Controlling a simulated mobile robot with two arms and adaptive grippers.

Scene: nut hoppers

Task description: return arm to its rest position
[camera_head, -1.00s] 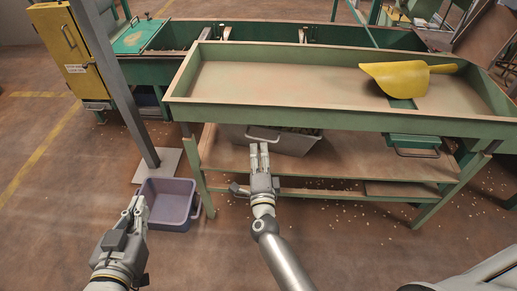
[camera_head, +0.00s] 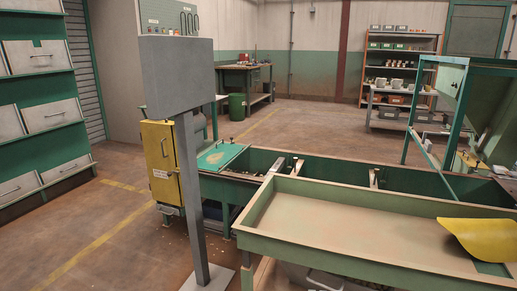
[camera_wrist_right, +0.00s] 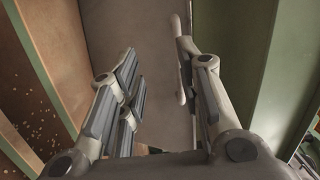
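My right gripper (camera_wrist_right: 157,68) shows in the right wrist view. Its two fingers stand apart with nothing held between them. A grey bin (camera_wrist_right: 150,35) fills the space beyond the fingers, and its pale handle (camera_wrist_right: 179,75) lies close beside the right-hand finger; whether they touch I cannot tell. In the head view, a sliver of the grey bin (camera_head: 345,281) shows beneath the front edge of the green sorting table (camera_head: 335,222). Neither of my arms shows in the head view, and my left gripper is out of sight.
A yellow scoop (camera_head: 480,238) lies on the sorting table. A grey post with a panel (camera_head: 178,75) stands left of it, before a yellow cabinet (camera_head: 160,160). Green drawer racks (camera_head: 40,105) line the left wall. Open floor (camera_head: 110,235) lies between.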

